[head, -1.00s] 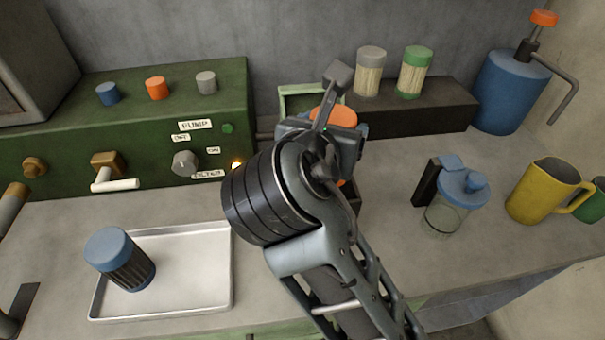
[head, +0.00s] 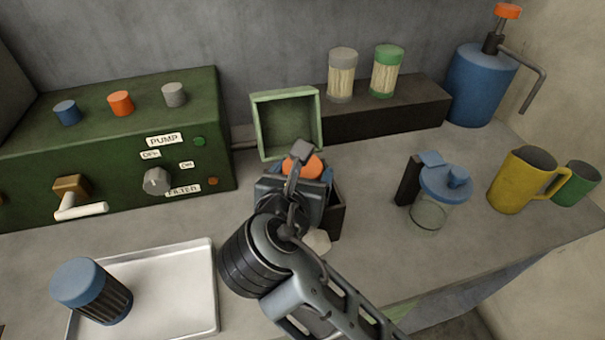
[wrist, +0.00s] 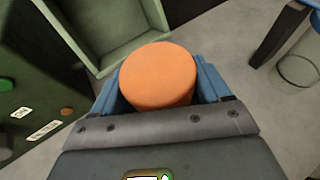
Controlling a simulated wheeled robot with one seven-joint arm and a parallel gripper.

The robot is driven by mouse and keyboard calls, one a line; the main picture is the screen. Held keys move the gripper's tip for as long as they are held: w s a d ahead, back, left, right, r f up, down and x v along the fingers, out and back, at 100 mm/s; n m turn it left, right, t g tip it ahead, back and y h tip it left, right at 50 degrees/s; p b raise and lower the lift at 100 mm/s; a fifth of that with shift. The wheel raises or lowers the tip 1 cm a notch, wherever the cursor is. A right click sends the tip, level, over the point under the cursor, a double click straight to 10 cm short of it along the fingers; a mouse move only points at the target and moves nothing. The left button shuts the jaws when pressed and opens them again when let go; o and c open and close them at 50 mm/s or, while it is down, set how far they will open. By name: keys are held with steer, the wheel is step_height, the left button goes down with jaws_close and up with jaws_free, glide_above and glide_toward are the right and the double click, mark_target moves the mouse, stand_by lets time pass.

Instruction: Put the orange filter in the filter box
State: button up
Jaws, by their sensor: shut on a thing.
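The orange filter (head: 302,166) is held between the blue fingers of my gripper (head: 292,180). In the wrist view its round orange top (wrist: 158,76) sits between the two blue fingers (wrist: 160,92). The filter box has an open green lid or compartment (head: 285,125) standing behind the gripper, seen also in the wrist view (wrist: 112,38).
A blue-capped filter (head: 92,290) stands on a metal tray (head: 190,290) at front left. The green pump panel (head: 120,150) is at left. Grey and green-capped jars stand on a dark ledge (head: 390,118). A blue-lidded jar (head: 440,195) and yellow mug (head: 520,182) are at right.

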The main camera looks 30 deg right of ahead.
steer(key=o, duration=1.2)
steer(key=shift+s+a+r, duration=0.15)
steer(key=shift+a+r, duration=0.05)
steer(key=shift+a, duration=0.05)
steer(key=v, duration=1.1)
steer(key=shift+s+a+p, duration=0.15)
steer(key=shift+a+p, duration=0.05)
steer(key=shift+p, duration=0.15)
